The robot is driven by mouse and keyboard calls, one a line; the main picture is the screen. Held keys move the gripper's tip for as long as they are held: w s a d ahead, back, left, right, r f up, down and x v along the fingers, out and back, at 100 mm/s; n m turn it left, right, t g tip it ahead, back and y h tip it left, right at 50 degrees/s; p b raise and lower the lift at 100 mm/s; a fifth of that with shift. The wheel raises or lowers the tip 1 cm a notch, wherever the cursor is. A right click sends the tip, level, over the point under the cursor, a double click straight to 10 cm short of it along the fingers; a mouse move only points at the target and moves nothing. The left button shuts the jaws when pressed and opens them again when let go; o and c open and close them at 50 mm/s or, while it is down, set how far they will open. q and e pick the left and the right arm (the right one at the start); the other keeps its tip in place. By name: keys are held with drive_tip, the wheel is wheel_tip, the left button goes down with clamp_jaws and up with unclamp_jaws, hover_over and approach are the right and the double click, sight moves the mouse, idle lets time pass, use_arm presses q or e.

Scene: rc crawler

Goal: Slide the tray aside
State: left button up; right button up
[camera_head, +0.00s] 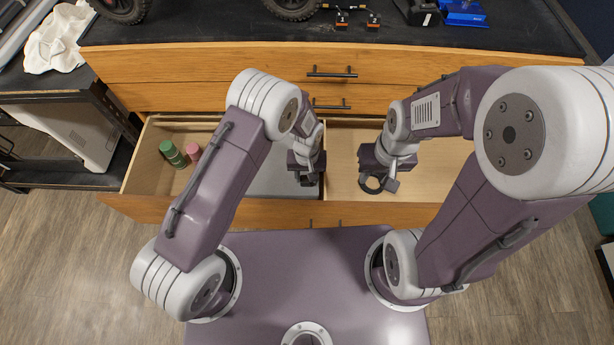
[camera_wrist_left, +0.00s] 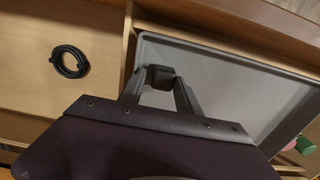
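The grey tray (camera_head: 272,180) lies in the open drawer, left of its divider. The wrist view shows its raised rim (camera_wrist_left: 215,46) and a dark block (camera_wrist_left: 162,77) at its near side. My left gripper (camera_head: 307,178) is down at the tray's right end. In the wrist view its fingers (camera_wrist_left: 162,84) stand on either side of the block and appear to touch it. My right gripper (camera_head: 385,180) is over the right compartment, near a black coil that also shows in the wrist view (camera_wrist_left: 69,61). Its finger gap is unclear.
Green (camera_head: 173,154) and pink (camera_head: 193,152) cylinders stand in the drawer left of the tray. A wooden divider (camera_wrist_left: 127,50) separates the tray from the coil's compartment. The dark countertop (camera_head: 230,25) above holds wheels and small parts.

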use_arm(q)
wheel_tip(320, 180, up, 8)
drive_tip(key=shift+r, duration=0.2)
drive_tip(key=shift+a, duration=0.1)
idle(0.3)
drive_tip(key=w+a+r+n+t, duration=0.25)
drive_tip(key=w+a+r, duration=0.25)
drive_tip(key=a+r, duration=0.35)
drive_tip(key=s+a+r+n, duration=0.2)
drive_tip(key=s+a+r, duration=0.3)
drive_tip(key=a, duration=0.4)
drive_tip(key=s+a+m, duration=0.1)
drive_tip(key=s, duration=0.4)
drive_tip(key=s+a+f+m+g, duration=0.1)
drive_tip(key=s+m, duration=0.1)
drive_tip(key=s, duration=0.3)
drive_tip(key=shift+s+a+f, duration=0.2)
drive_tip(key=shift+a+f, duration=0.05)
drive_tip(key=shift+f, duration=0.05)
